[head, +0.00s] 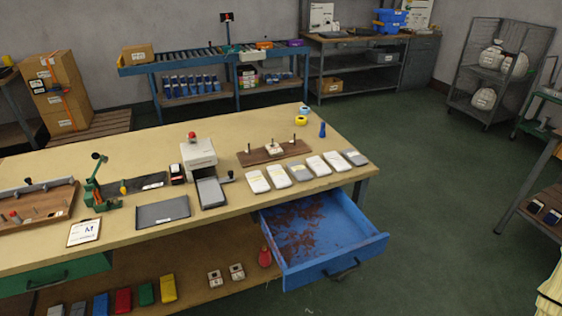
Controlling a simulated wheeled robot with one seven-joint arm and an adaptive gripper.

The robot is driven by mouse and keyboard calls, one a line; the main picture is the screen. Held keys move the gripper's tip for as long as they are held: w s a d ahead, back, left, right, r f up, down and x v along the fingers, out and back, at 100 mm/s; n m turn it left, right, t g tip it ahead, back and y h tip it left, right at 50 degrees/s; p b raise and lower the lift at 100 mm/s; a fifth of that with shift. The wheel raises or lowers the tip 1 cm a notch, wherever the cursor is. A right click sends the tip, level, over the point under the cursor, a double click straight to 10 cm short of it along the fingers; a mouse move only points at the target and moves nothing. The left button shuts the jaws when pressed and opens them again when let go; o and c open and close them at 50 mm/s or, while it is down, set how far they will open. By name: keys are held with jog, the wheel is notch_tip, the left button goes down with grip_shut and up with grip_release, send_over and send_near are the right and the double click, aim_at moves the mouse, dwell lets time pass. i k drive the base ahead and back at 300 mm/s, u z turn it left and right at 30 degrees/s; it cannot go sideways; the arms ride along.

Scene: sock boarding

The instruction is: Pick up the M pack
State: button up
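A sheet on a clipboard (85,232) bears a large letter M and lies at the table's front left. A row of flat white and grey packs lies on the table's right part, among them a white pack (257,181) at the left end and a grey pack (354,157) at the right end. Their labels are too small to read, so I cannot tell which is the M pack. More packs, such as a red one (123,300), lie on the low shelf. My gripper is not in view.
The blue drawer (365,253) stands open below the table's (225,228) right front edge and juts into the floor space. A white press (198,152) and a wooden pegged board (273,152) stand behind the packs.

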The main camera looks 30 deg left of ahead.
aim_at(276, 150)
jog(key=z, duration=1.15)
jog(key=i, duration=0.9)
jog(key=u, duration=2.95)
